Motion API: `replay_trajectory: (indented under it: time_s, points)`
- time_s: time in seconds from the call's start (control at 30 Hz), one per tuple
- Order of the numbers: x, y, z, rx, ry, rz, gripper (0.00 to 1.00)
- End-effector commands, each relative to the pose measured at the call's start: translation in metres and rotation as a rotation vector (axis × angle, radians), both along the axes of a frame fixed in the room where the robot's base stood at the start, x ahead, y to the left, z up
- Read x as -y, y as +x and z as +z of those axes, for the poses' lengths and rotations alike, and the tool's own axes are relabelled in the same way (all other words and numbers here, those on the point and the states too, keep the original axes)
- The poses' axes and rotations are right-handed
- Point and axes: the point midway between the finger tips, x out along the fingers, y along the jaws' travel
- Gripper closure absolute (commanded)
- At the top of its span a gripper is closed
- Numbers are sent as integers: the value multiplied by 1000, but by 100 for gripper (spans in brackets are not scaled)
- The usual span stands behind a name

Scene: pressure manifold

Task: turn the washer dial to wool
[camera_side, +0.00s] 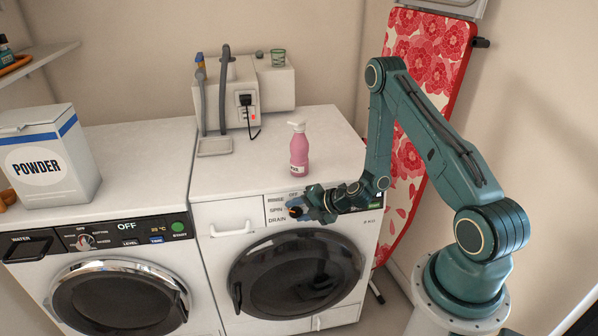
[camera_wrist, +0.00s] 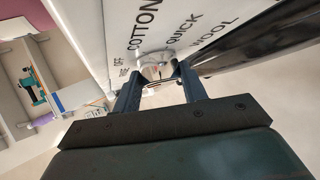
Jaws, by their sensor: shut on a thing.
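The right washer (camera_side: 222,245) is white with a dark round door. Its panel reads RINSE, SPIN, DRAIN and OFF on the side facing the side camera. My gripper (camera_side: 300,208) is at this panel and hides most of the dial. In the wrist view, my gripper (camera_wrist: 158,78) is shut on the washer dial (camera_wrist: 154,68), a shiny round knob, with one finger on each side. The labels COTTON, QUICK, OFF and the WOOL label (camera_wrist: 214,34) stand around the dial. I cannot tell which label the dial points at.
A red floral ironing board (camera_side: 425,50) leans at the right.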

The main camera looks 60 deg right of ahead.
Motion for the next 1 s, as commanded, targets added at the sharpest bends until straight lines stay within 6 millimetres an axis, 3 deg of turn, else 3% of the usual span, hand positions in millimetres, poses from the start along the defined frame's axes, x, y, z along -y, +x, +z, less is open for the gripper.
replay_trajectory:
  time_s: [0.57, 0.6, 0.7, 1.0]
  points:
    - [-1, -1, -1, 17, 21, -4, 80]
    - [-1, -1, -1, 17, 21, -4, 54]
    - [-1, -1, -1, 17, 20, -5, 36]
    - [0, 0, 0, 18, 20, -5, 36]
